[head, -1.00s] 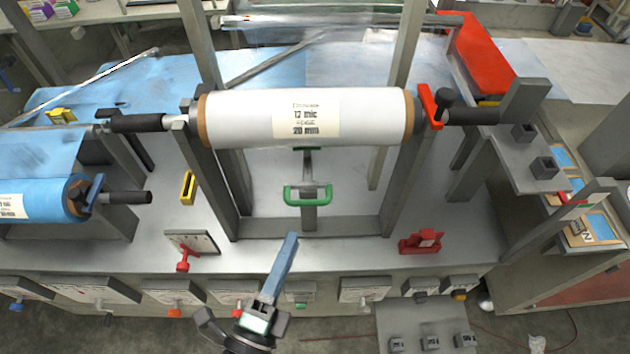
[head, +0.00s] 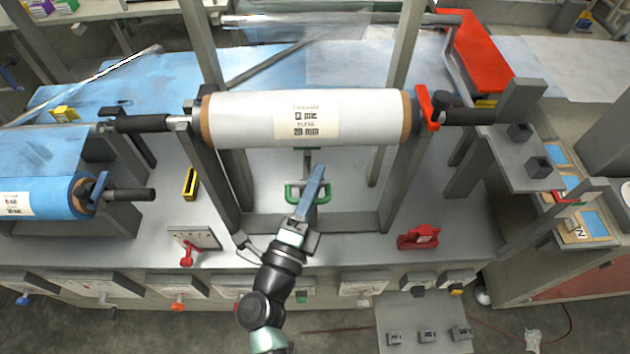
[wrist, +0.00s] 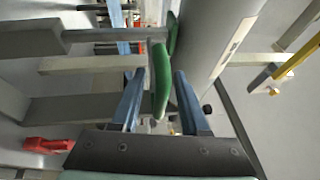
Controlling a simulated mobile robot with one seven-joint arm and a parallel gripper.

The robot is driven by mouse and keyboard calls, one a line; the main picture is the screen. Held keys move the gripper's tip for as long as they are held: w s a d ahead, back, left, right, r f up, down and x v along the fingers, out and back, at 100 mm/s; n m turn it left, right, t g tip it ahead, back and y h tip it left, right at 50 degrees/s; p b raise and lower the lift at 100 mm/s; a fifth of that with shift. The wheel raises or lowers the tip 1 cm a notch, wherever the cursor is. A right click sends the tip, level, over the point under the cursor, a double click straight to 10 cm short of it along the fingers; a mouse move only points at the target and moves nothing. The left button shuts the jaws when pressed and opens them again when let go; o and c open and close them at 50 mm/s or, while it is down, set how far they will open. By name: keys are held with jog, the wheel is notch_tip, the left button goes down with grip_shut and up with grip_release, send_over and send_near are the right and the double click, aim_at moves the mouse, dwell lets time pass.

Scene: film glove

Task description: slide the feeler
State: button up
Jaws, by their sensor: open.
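What I take for the feeler is the green handle (head: 289,193) on a grey bar, below the white film roll (head: 365,118). My gripper (head: 319,170) reaches up from below and covers part of the handle in the head view. In the wrist view, my gripper (wrist: 157,73) has its two blue fingers apart, with the green handle (wrist: 161,82) showing between them. I cannot tell whether either finger touches it. The white roll also shows at the right of the handle in the wrist view (wrist: 218,35).
Grey uprights (head: 400,185) stand on both sides of the handle, with the roll overhead. A red clamp-like block (head: 418,237) sits at right. A dial plate with a red lever (head: 187,254) is at left. A blue roll (head: 55,199) lies further left.

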grip_shut()
jog(key=shift+r, duration=0.1)
dwell(1.2)
